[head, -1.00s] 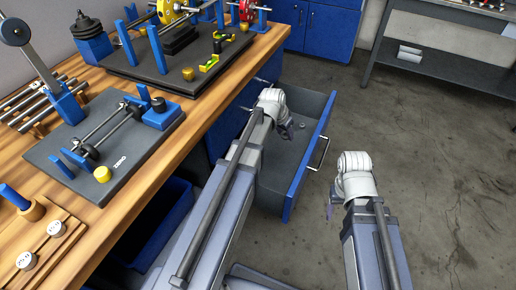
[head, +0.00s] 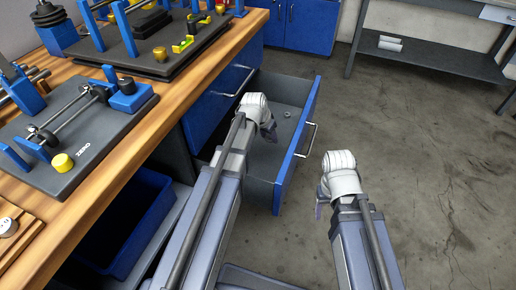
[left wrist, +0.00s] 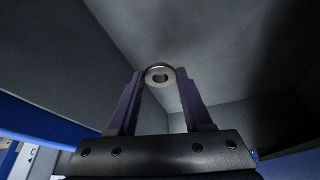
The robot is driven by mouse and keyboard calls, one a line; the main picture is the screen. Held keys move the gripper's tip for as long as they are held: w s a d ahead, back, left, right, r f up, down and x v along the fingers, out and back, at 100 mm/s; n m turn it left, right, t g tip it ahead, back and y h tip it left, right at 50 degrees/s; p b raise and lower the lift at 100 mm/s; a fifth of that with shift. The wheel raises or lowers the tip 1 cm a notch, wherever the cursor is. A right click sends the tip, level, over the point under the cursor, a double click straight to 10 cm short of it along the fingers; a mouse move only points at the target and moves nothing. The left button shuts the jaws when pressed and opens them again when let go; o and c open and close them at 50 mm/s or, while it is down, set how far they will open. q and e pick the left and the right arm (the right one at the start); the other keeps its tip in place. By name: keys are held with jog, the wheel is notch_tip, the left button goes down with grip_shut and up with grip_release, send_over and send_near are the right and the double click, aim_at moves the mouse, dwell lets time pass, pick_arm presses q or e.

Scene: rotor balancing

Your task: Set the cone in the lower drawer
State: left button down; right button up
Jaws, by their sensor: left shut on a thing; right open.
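The lower drawer (head: 297,150) is pulled open, blue-fronted with a grey inside, below a shut blue drawer (head: 222,103). My left gripper (head: 270,133) is inside or just over its opening, pointing down. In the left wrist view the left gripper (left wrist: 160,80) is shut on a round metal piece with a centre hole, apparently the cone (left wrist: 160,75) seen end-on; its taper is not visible. In the head view the held piece is hidden. My right gripper (head: 319,209) is empty, outside the drawer, over the floor; its fingers barely show.
A small grey piece (head: 288,114) lies on the drawer floor towards the back. The drawer's handle (head: 308,140) juts out. A blue bin (head: 135,225) stands under the wooden bench (head: 130,140), which carries balancing stands.

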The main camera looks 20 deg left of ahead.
pick_arm(q)
jog(key=b, duration=0.5)
send_over(270, 156)
jog(key=s, duration=0.1)
jog(key=f, duration=0.5)
jog(key=shift+s+a+f, duration=0.15)
jog(key=shift+a+f, duration=0.05)
jog(key=shift+a, duration=0.1)
jog(key=shift+f, duration=0.15)
notch_tip(270, 156, down, 3)
jog(key=b, duration=0.3)
jog(key=shift+f, duration=0.2)
jog(key=shift+f+b, duration=0.2)
jog(key=shift+b, duration=0.1)
jog(key=shift+c, duration=1.6)
grip_release()
jog(key=shift+r, duration=0.15)
